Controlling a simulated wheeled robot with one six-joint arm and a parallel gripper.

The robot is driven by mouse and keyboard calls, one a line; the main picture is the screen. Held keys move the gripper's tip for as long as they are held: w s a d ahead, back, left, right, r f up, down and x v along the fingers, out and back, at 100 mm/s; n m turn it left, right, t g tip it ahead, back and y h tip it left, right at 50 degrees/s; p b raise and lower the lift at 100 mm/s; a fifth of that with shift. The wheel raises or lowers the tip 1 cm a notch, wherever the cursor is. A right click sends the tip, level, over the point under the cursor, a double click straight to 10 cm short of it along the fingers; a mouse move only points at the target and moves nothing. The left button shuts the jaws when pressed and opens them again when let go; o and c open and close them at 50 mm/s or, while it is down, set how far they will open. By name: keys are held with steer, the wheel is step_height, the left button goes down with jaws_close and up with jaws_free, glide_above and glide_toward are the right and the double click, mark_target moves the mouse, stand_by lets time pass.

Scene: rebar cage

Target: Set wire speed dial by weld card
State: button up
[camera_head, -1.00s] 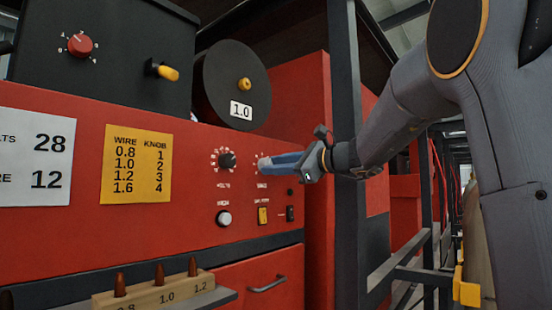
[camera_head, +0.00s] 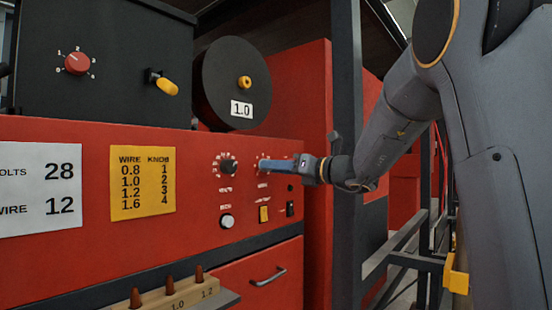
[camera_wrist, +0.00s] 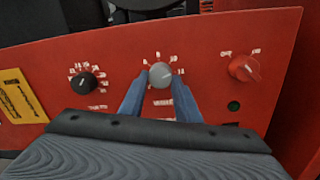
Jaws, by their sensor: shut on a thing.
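My gripper (camera_head: 266,165) reaches from the right to the red panel, its blue fingers level. In the wrist view my gripper (camera_wrist: 160,82) is shut on the grey dial (camera_wrist: 160,73), one finger on each side. The dial has a printed scale around it; its lower label is partly hidden. In the head view my fingers hide the dial. The white weld card (camera_head: 38,188) at left reads 28 for volts and 12 for wire. The black volts knob (camera_head: 229,167) is just left of my fingers; it also shows in the wrist view (camera_wrist: 87,83).
A yellow wire/knob chart (camera_head: 142,182) hangs beside the card. A spool marked 1.0 (camera_head: 235,80) and a red knob (camera_head: 77,63) are above. A red switch knob (camera_wrist: 245,68) is right of the dial. A tip rack (camera_head: 172,296) and dark post (camera_head: 346,120) are near.

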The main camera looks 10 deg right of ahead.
steer(key=shift+m+p, duration=1.45)
steer(key=shift+m, duration=0.25)
steer(key=o, duration=1)
steer(key=shift+o, duration=0.2)
steer(key=b+v, duration=0.2)
steer(key=v, duration=0.5)
steer(key=shift+s+d, duration=0.15)
steer(key=shift+s, duration=0.2)
steer(key=shift+f, duration=0.15)
